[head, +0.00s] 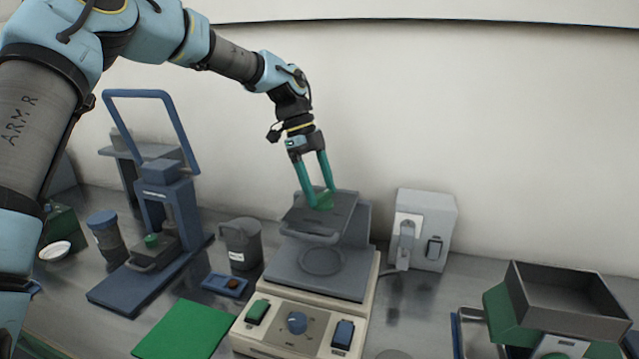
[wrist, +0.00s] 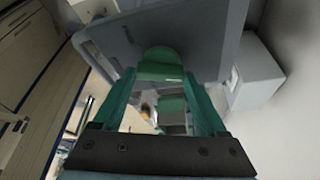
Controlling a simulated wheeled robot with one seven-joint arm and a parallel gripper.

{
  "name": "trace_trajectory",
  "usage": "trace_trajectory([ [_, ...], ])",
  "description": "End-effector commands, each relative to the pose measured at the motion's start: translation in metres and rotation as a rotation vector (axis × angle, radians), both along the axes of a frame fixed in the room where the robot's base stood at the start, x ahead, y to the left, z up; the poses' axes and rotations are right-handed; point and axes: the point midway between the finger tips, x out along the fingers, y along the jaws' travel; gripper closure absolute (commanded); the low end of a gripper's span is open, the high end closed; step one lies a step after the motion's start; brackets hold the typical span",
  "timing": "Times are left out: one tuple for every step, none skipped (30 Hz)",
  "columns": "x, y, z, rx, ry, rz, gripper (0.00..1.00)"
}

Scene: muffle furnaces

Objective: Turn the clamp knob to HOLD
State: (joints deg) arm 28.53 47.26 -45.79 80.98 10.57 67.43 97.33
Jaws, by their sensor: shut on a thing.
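A green knob (head: 326,199) sits on the grey upper part of the beige machine (head: 283,314); I take it to be the clamp knob. My gripper (head: 319,204) reaches down from above, with its two teal fingers at the knob. In the wrist view the green knob (wrist: 161,58) sits between the fingertips of my gripper (wrist: 161,76), against the grey plate. The fingers are closed on it. No HOLD marking can be read, and the fingers partly hide the knob.
The beige machine's front has a blue dial (head: 297,322) and two switches. A blue press (head: 165,215) with a tall handle stands left. A grey box (head: 421,230) stands right. A dark tray (head: 568,300) is at front right. A green mat (head: 185,331) lies front left.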

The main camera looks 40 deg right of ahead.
Motion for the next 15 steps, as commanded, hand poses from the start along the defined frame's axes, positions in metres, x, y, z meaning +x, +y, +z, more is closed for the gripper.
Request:
trace_trajectory([
  [0.0002,-0.0004,0.0008,0.000,-0.001,-0.012,0.81],
  [0.0002,-0.0004,0.0007,0.000,-0.001,-0.017,0.81],
  [0.0002,-0.0005,0.0006,-0.001,-0.001,-0.023,0.81],
  [0.0002,-0.0005,0.0005,0.000,-0.001,-0.028,0.81],
  [0.0002,-0.0005,0.0004,-0.001,-0.001,-0.031,0.81],
  [0.0002,-0.0004,0.0002,0.000,-0.002,-0.035,0.81],
  [0.0003,-0.0004,0.0001,-0.001,-0.002,-0.037,0.81],
  [0.0002,-0.0004,0.0001,0.000,-0.002,-0.039,0.81],
  [0.0002,-0.0004,0.0001,0.000,-0.002,-0.040,0.81],
  [0.0003,-0.0003,-0.0001,0.000,-0.002,-0.040,0.81],
  [0.0003,-0.0003,-0.0001,0.000,-0.002,-0.041,0.81],
  [0.0004,-0.0003,-0.0001,0.000,-0.002,-0.040,0.81],
  [0.0004,-0.0003,-0.0001,0.000,-0.002,-0.040,0.81],
  [0.0004,-0.0003,-0.0001,0.000,-0.002,-0.040,0.81],
  [0.0004,-0.0003,-0.0001,0.000,-0.002,-0.040,0.81],
])
